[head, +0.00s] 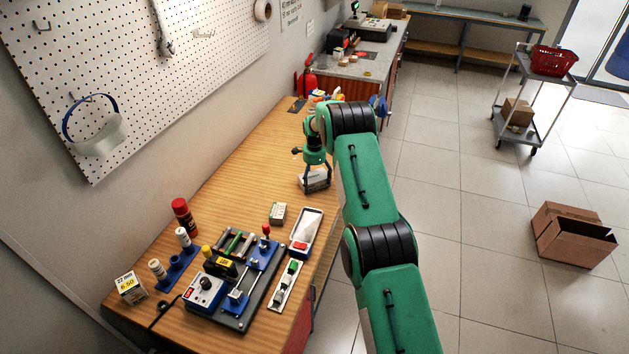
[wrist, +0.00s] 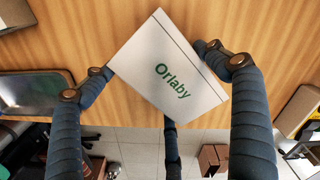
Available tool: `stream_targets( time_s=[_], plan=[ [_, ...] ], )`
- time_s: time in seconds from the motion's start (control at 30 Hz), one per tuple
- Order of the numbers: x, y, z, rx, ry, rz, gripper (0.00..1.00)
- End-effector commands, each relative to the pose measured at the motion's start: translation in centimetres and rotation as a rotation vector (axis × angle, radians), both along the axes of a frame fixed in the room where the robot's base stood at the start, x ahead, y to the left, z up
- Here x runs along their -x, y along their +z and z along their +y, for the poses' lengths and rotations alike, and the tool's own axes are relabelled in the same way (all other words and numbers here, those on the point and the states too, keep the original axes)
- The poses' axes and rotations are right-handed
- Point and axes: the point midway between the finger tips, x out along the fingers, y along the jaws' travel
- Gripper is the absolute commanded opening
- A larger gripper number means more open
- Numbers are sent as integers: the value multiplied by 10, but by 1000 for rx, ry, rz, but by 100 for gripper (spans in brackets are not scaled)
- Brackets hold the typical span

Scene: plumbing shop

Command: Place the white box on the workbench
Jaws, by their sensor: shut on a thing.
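The white box (wrist: 165,75), marked "Orlaby" in green, is between the dark fingers of my gripper (wrist: 163,80) in the wrist view. Fingers press on its left and right sides, and another reaches its lower edge. In the head view my gripper (head: 316,172) points down with the white box (head: 315,181) at its tips, over the front part of the wooden workbench (head: 245,165). I cannot tell whether the box's underside touches the bench top.
A tray with a white bag (head: 309,228), a small box (head: 278,213) and a blue-grey fixture (head: 240,285) stand on the near bench. Bare wood lies left of my gripper. Colourful items crowd the far end. An open carton (head: 573,238) is on the floor.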

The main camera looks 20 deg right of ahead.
Motion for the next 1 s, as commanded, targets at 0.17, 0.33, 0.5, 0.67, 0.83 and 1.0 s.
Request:
stream_targets(
  time_s=[0.17,0.33,0.5,0.67,0.83,1.0],
  plan=[
    [0,0,0,0,0,-1,58],
    [0,-1,0,0,0,-1,58],
    [0,-4,0,0,0,0,100],
    [0,-3,0,0,0,0,100],
    [0,-3,0,0,0,0,100],
    [0,2,0,0,0,-1,100]
  ],
)
